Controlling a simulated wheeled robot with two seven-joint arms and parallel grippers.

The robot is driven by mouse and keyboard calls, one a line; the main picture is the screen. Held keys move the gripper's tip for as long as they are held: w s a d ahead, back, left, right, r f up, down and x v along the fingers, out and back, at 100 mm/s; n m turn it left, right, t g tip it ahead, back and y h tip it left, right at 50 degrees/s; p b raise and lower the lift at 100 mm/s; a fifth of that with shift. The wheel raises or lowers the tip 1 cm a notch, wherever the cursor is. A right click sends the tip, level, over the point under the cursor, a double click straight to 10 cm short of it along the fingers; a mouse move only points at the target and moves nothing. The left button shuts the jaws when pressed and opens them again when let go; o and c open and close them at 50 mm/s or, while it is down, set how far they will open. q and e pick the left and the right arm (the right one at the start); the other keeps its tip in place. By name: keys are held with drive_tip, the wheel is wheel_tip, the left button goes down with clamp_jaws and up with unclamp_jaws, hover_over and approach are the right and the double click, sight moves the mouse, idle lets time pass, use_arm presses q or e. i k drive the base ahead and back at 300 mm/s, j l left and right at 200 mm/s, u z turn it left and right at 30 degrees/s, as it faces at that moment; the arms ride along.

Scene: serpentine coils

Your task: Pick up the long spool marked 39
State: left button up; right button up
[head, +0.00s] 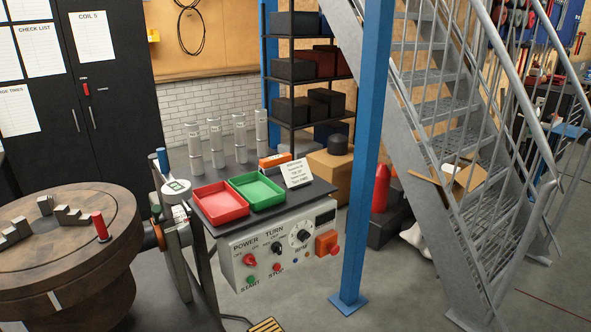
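Several tall, slim grey spools stand upright in a row at the back of the dark-topped bench. From left to right they are a first spool (194,148), a second spool (216,145), a third spool (240,139) and a fourth spool (261,130). Each has a small pale label, too small to read, so I cannot tell which one is marked 39. Neither of my grippers is in view.
A red tray (219,214) and a green tray (258,206) lie in front of the spools, beside a white sign card (296,173). A control box (285,252) hangs at the bench front. A blue post (364,160) stands close on the right; round wooden table (65,235) left.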

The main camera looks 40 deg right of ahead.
sight(239, 119)
drive_tip(key=i+l, duration=0.1)
drive_tip(key=l, duration=0.4)
drive_tip(key=i+l, duration=0.1)
drive_tip(key=l, duration=0.4)
drive_tip(key=i+l, duration=0.1)
drive_tip(key=l, duration=0.4)
drive_tip(key=i+l, duration=0.1)
drive_tip(key=l, duration=0.35)
drive_tip(key=i+l, duration=0.15)
drive_tip(key=l, duration=0.35)
